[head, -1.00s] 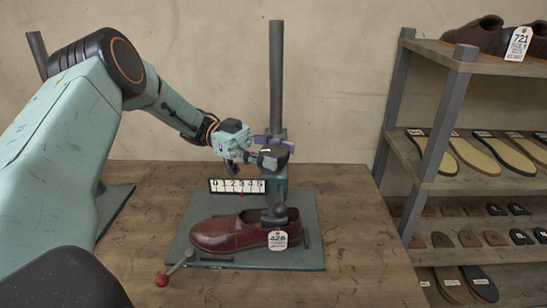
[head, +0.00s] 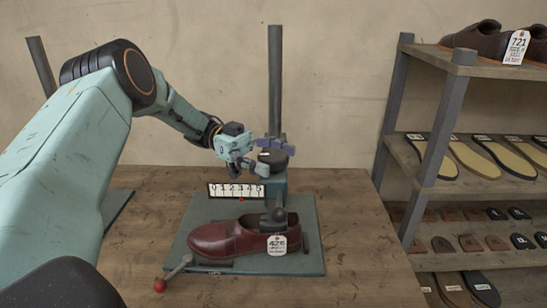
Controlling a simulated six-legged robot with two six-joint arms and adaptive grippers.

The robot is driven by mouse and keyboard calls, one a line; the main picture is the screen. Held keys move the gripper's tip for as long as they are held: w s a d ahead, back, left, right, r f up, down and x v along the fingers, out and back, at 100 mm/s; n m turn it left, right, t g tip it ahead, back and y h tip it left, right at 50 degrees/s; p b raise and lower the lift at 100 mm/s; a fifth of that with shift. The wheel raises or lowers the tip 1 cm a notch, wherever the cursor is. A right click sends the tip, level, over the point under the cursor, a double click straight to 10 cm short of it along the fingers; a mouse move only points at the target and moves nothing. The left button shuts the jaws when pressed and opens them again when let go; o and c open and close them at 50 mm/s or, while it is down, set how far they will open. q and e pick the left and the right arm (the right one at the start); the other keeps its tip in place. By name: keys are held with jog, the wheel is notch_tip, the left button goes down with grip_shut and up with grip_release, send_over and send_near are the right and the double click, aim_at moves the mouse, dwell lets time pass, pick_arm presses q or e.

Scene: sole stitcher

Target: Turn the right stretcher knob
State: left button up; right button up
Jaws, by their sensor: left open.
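The stitcher stands on the workbench with a green base plate (head: 306,236) and a tall dark post (head: 275,80). A dark round part (head: 275,158), seemingly the knob, sits on its head in front of the post. My left gripper (head: 261,156) is open at the left of this part, its fingers close to it; I cannot tell if they touch. The gripper partly hides the head. A brown shoe (head: 225,238) with a white tag (head: 277,245) sits on the plate under a dark clamp (head: 277,215). My right gripper is out of view.
A white number strip (head: 236,190) with a red pointer stands behind the shoe. A lever with a red ball (head: 160,286) sticks out at the plate's front left. A shelf rack (head: 440,130) with soles and shoes stands at right. The front right bench is clear.

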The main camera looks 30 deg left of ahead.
aim_at(273, 154)
pick_arm(q)
jog(key=shift+a, duration=0.1)
notch_tip(273, 154, up, 10)
dwell(0.6)
jog(key=shift+f, duration=0.1)
notch_tip(273, 154, down, 10)
jog(key=shift+r, duration=0.25)
jog(key=shift+f, duration=0.25)
jog(key=shift+r, duration=0.15)
jog(key=shift+t, duration=0.3)
